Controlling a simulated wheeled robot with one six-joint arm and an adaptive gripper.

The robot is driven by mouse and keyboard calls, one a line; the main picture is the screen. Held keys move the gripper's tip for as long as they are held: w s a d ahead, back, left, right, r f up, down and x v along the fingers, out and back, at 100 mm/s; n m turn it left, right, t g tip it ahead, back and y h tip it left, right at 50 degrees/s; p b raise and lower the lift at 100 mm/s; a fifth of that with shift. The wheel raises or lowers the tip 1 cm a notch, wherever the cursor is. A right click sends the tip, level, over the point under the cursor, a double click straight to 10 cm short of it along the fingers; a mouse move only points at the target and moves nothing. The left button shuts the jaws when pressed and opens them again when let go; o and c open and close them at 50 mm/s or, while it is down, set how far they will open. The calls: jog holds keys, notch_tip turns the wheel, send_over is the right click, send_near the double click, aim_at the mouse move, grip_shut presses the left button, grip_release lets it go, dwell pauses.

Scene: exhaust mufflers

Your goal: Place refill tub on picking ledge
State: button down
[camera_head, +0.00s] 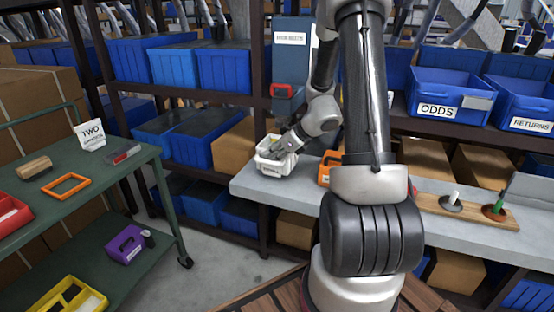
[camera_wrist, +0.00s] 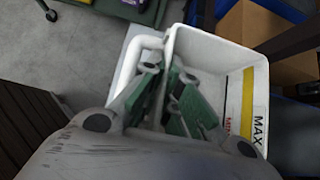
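The refill tub (camera_head: 268,165) is a white open box at the left end of the grey picking ledge (camera_head: 300,187). In the wrist view the tub (camera_wrist: 247,95) has a yellow stripe, MIN and MAX marks and a white rim or handle on its left. Dark green and grey shapes show inside; I cannot separate contents from finger parts. My gripper (camera_head: 279,147) reaches down to the tub from the right, at its upper side. Its fingertips are hard to make out, so its grip is unclear. I cannot tell whether the tub's base touches the ledge.
An orange thing (camera_head: 328,165) stands on the ledge right of the tub, partly behind my arm. A wooden board (camera_head: 468,212) with upright pegs lies further right. Blue bins (camera_head: 447,92) fill the shelves behind. A green cart (camera_head: 110,180) stands left, across open floor.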

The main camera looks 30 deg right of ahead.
jog(key=w+d, duration=0.2)
jog(key=d, duration=0.1)
jog(key=shift+w, duration=0.25)
jog(key=shift+w+d+f, duration=0.1)
jog(key=shift+f, duration=1.65)
jog(key=shift+f, duration=0.1)
jog(key=c, duration=1.6)
grip_release()
jog(key=shift+c, duration=0.2)
